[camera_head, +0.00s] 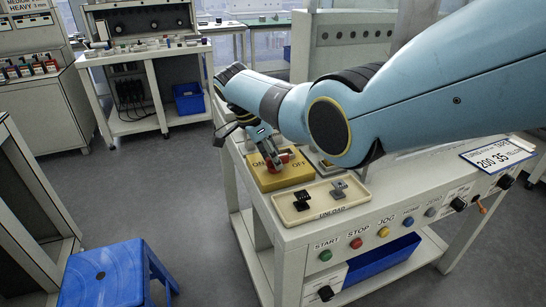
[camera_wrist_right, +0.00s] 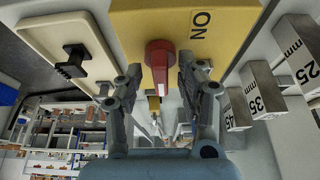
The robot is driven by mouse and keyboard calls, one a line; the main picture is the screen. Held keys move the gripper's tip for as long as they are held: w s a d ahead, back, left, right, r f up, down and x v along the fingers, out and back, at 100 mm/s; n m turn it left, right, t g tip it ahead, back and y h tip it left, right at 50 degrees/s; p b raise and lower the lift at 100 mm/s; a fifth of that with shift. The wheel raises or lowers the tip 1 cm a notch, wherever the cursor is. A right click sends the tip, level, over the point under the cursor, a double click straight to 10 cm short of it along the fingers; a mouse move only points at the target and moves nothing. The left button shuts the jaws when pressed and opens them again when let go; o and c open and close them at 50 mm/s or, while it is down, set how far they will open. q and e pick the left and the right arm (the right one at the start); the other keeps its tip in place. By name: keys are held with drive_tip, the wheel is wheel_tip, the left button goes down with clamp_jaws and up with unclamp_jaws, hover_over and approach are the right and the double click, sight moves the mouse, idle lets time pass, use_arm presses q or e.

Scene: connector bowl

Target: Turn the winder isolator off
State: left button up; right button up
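The winder isolator is a yellow box (camera_head: 283,177) on the white bench, lettered ON at its left and OFF at its right in the head view. Its red knob (camera_head: 285,157) is partly hidden there by my right gripper (camera_head: 271,160). In the right wrist view, the red knob (camera_wrist_right: 160,62) stands out from the yellow face (camera_wrist_right: 185,14), with ON lettered beside it. The two fingers of my right gripper (camera_wrist_right: 160,76) are spread on either side of the knob, with a gap showing on each side. My left gripper is not in view.
A cream UNLOAD tray (camera_head: 309,216) with a black piece and a grey piece lies beside the box. Coloured buttons line the bench front. Several numbered metal blocks (camera_wrist_right: 262,90) show in the wrist view. A blue stool (camera_head: 105,275) stands at lower left.

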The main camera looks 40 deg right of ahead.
drive_tip(key=v, duration=1.1)
drive_tip(key=shift+r, duration=0.35)
drive_tip(key=shift+a+f, duration=0.1)
drive_tip(key=shift+a, duration=0.05)
